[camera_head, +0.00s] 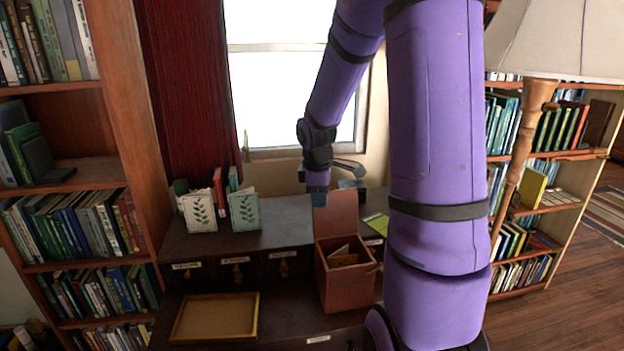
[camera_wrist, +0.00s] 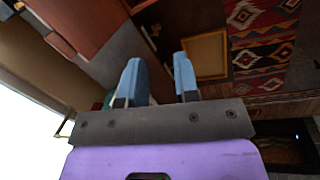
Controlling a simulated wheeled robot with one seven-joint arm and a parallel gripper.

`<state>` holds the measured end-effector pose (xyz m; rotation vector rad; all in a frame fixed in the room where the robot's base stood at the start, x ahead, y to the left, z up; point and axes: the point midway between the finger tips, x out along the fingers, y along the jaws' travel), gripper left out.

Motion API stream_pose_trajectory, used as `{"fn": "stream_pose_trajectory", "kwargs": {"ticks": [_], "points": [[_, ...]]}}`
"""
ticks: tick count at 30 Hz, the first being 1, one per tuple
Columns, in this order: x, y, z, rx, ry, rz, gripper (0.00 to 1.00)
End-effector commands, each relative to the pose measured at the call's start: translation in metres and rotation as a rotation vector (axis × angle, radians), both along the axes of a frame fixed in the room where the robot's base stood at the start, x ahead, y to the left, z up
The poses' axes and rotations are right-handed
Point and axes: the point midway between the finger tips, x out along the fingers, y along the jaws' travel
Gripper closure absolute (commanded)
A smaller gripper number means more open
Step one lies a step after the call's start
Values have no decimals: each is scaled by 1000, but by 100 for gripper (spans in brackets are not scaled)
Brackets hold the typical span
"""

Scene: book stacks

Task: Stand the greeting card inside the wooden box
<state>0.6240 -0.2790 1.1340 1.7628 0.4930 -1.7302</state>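The wooden box (camera_head: 346,290) stands on the desk at the middle, a reddish-brown box with its lid (camera_head: 335,213) raised at the back. Tan, card-like pieces (camera_head: 342,258) show inside it, one tilted; I cannot tell whether one is the greeting card. A flat yellow-green piece (camera_head: 376,223) lies on the desk behind the box, partly hidden by my arm. My gripper (camera_head: 318,190) is above the desk, close to the raised lid. In the wrist view its two blue fingers (camera_wrist: 159,85) are apart with nothing visible between them.
Two white leaf-patterned holders (camera_head: 198,212) (camera_head: 244,211) stand on the desk at left with books. A shallow wooden tray (camera_head: 216,317) lies in front; it also shows in the wrist view (camera_wrist: 205,57). Bookshelves flank the desk. A lamp (camera_head: 555,40) is at right.

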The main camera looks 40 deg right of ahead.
Motion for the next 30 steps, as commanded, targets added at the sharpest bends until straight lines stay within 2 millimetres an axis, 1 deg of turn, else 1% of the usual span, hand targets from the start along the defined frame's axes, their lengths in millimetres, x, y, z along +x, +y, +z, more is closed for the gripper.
{"fn": "stream_pose_trajectory", "kwargs": {"ticks": [1, 6, 11, 15, 17, 21, 24, 27, 30], "points": [[-3, 15, 19, -11, -25, -26, 71], [-22, 60, 69, -16, -107, -152, 71], [-48, 100, 108, 7, -190, -266, 71], [-77, 133, 136, 50, -263, -362, 71], [-91, 146, 145, 77, -292, -405, 71], [-125, 173, 164, 150, -354, -494, 71], [-149, 188, 173, 211, -387, -553, 71], [-169, 199, 178, 265, -407, -600, 71], [-183, 206, 181, 306, -417, -634, 71]]}}
